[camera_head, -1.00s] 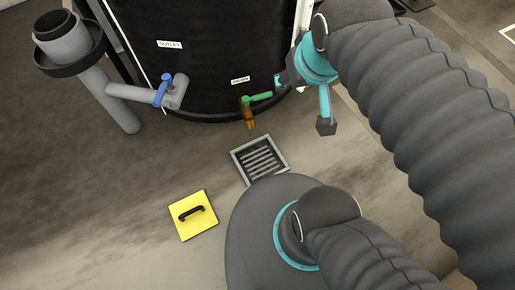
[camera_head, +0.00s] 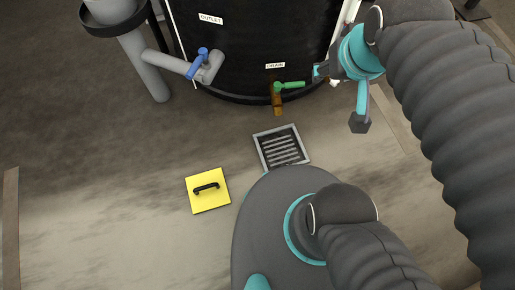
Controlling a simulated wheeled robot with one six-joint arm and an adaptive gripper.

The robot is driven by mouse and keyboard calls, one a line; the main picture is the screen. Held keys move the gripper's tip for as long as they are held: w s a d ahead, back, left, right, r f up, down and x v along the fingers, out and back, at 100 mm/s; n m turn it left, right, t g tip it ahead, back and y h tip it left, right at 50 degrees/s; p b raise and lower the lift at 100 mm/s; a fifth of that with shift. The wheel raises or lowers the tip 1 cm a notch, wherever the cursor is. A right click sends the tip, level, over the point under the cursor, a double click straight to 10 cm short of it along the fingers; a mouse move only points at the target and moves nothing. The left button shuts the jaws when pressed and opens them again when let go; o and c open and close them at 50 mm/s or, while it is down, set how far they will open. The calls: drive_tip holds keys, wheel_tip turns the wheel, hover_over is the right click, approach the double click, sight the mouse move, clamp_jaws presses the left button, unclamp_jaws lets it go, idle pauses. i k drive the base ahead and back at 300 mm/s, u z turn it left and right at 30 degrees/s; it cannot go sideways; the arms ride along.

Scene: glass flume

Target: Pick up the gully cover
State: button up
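The gully cover appears to be the yellow square plate (camera_head: 219,201) with a black bar handle (camera_head: 206,188) on top. It lies flat on the floor, left of the metal gully grate (camera_head: 282,148), with bare floor between them. My gripper (camera_head: 339,98) is at upper right, beside the black tank, with its fingers spread apart and nothing seen between them. It is well above and to the right of the yellow cover in the picture, not touching it. One finger shows close to the green valve lever; I cannot tell whether they touch.
A black tank (camera_head: 250,45) stands at the back. Its blue-handled outlet valve (camera_head: 199,62) and green drain lever (camera_head: 291,85) stick out toward me. A grey pipe (camera_head: 146,65) stands at left. The floor around and left of the cover is clear.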

sight(208, 191)
drive_tip(key=z, duration=1.9)
drive_tip(key=k, duration=2.35)
drive_tip(key=u, duration=1.75)
